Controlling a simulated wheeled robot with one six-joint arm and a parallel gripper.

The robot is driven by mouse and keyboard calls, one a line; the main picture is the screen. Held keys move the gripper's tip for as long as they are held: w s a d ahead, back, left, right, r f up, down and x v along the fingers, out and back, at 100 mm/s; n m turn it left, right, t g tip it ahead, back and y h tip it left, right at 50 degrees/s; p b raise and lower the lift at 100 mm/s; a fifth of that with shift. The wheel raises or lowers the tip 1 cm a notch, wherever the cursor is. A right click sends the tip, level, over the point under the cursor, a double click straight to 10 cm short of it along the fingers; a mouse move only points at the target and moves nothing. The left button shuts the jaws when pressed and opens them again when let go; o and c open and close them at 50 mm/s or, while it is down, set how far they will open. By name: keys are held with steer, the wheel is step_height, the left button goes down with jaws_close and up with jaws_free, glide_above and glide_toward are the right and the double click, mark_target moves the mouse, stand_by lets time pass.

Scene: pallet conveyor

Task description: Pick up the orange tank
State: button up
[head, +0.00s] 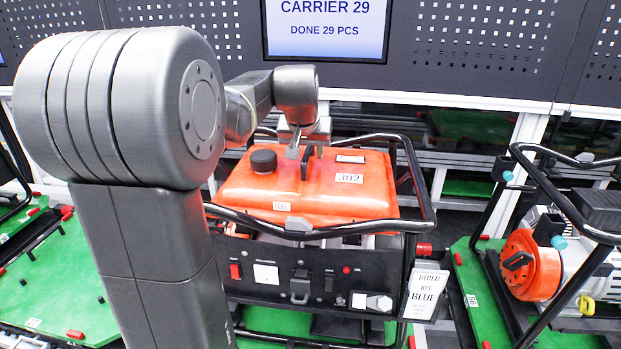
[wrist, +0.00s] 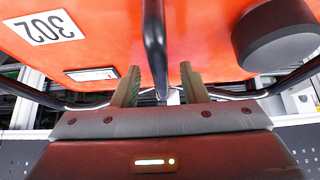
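The orange tank (head: 308,193) sits in the black tube frame of a generator in the head view, with a black cap (head: 263,160), a "302" label and a "FUEL" label. It also fills the upper part of the wrist view (wrist: 110,45). A black handle (wrist: 154,45) stands on the tank's top. My gripper (head: 301,153) is at the handle, pointing down. In the wrist view its two fingers (wrist: 160,78) stand on either side of the handle, with a visible gap on both sides. The gripper is open. The head view partly hides the fingertips.
Black frame bars (head: 318,230) run around the tank, close to its front and right side. A "BUILD KIT BLUE" card (head: 426,292) hangs at the front right. Another generator (head: 560,255) stands on a green pallet at right. A screen (head: 327,25) reads "CARRIER 29".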

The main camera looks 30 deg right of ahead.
steer(key=shift+w+f, duration=0.2)
steer(key=shift+f, duration=0.2)
steer(key=shift+d, duration=0.1)
jaws_close()
stand_by(1.0)
steer(key=shift+w+r, duration=0.1)
steer(key=shift+r, duration=0.1)
